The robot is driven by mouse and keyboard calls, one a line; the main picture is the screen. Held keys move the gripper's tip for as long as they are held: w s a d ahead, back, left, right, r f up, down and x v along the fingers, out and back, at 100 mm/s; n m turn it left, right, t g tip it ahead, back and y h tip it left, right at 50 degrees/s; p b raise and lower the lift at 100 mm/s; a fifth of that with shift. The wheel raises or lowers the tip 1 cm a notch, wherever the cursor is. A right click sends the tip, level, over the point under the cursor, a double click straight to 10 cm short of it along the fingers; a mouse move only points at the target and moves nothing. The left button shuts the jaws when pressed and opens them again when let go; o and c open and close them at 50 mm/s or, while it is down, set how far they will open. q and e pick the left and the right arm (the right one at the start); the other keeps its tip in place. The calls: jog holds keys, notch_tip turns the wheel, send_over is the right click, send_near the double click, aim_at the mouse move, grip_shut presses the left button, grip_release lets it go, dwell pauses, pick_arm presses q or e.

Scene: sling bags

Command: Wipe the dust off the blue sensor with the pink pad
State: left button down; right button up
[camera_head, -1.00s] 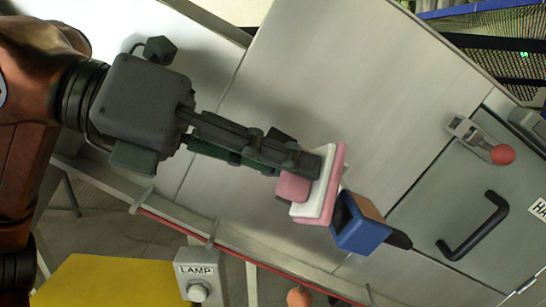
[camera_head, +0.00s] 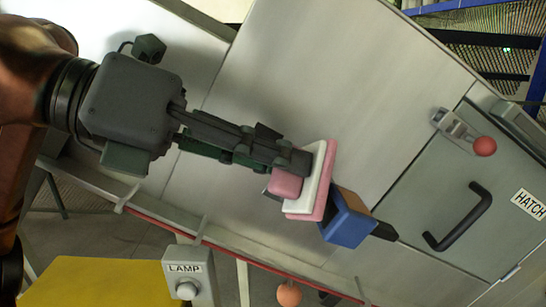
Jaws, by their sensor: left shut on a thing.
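The blue sensor (camera_head: 347,224) is a blue box with a tan side and a black stub, standing out in front of the metal panel. The pink pad (camera_head: 327,183) has a white layer, a pink outer face and a pink grip block (camera_head: 285,183). My left gripper (camera_head: 300,168) is shut on the pad's grip block. The pad's pink face is against or very close to the sensor's left side and hides part of it; I cannot tell whether they touch. No dust can be made out on the visible sides. My right gripper is not in view.
A hatch with a black handle (camera_head: 462,218) and a red-knobbed latch (camera_head: 484,146) is at the right. A lamp box (camera_head: 188,279) and a yellow surface (camera_head: 95,283) are at the lower left. A red-edged rail (camera_head: 240,257) runs below the panel. An orange ball (camera_head: 289,293) is at the bottom.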

pick_arm(q)
jog(key=shift+x, duration=0.75)
jog(key=shift+s+f, duration=0.1)
